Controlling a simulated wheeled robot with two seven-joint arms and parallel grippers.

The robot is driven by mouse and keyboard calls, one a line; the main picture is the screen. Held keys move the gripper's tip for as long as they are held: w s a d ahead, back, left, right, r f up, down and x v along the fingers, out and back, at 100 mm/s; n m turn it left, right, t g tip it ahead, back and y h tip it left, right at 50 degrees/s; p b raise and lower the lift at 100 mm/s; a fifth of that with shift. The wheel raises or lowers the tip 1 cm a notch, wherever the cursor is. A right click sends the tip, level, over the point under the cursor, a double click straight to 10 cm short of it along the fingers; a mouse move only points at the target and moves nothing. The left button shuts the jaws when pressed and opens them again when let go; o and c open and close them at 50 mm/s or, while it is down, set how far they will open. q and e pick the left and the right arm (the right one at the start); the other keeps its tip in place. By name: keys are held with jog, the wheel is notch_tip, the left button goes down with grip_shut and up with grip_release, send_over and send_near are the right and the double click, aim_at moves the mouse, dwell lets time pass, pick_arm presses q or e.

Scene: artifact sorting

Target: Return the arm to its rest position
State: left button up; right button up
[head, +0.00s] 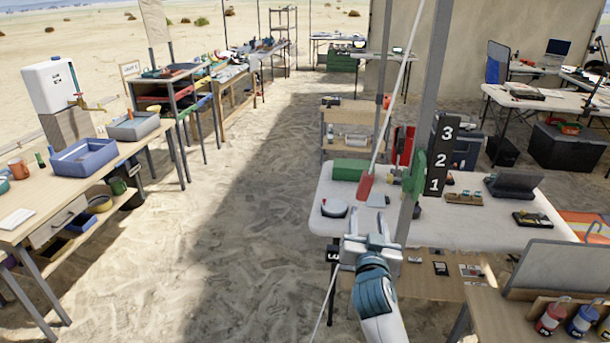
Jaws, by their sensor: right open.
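My right gripper (369,238) is at the lower middle of the head view, on an arm that comes up from the bottom edge. Its two fingers point away from me and stand apart, with nothing seen between them. It shows in front of the near edge of the white table (480,222). I cannot tell whether it touches that edge. My left gripper is not in view.
A metal pole (425,90) stands close beside my right gripper, with a black 3-2-1 sign (438,155) near it. A wooden bench (20,240) with blue tray (84,160) is left. A laptop-like panel (550,268) stands at lower right. Sandy ground (215,240) is clear between.

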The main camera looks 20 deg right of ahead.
jog(key=a+f+n+g+y+b, duration=0.1)
jog(key=a+f+n+g+y, duration=0.15)
jog(key=f, duration=1.15)
jog(key=a+f+n+g+y, duration=0.1)
jog(key=a+f+n+y, duration=0.15)
jog(key=f, duration=1.05)
jog(key=s+a+f+n+g, duration=0.15)
jog(key=s+f, duration=0.25)
jog(key=f, duration=0.4)
jog(key=s+a+f+g+y+b, duration=0.1)
jog(key=s+a+f, duration=0.1)
jog(key=s+f, duration=0.35)
jog(key=s+a+f+g, duration=0.1)
jog(key=s+a+f, duration=0.15)
jog(key=f, duration=0.65)
jog(key=s+a+f+n+g+y+b, duration=0.15)
jog(key=s+f+g, duration=0.25)
jog(key=s+f, duration=1.5)
jog(key=s+f+g, duration=0.2)
jog(key=s+f, duration=0.2)
jog(key=s, duration=1)
jog(key=s+f+n+g, duration=0.1)
jog(key=s+f, duration=0.3)
jog(key=s, duration=1)
jog(key=shift+n+g+b, duration=0.3)
jog(key=shift+g+b, duration=0.05)
jog(key=shift+g, duration=0.25)
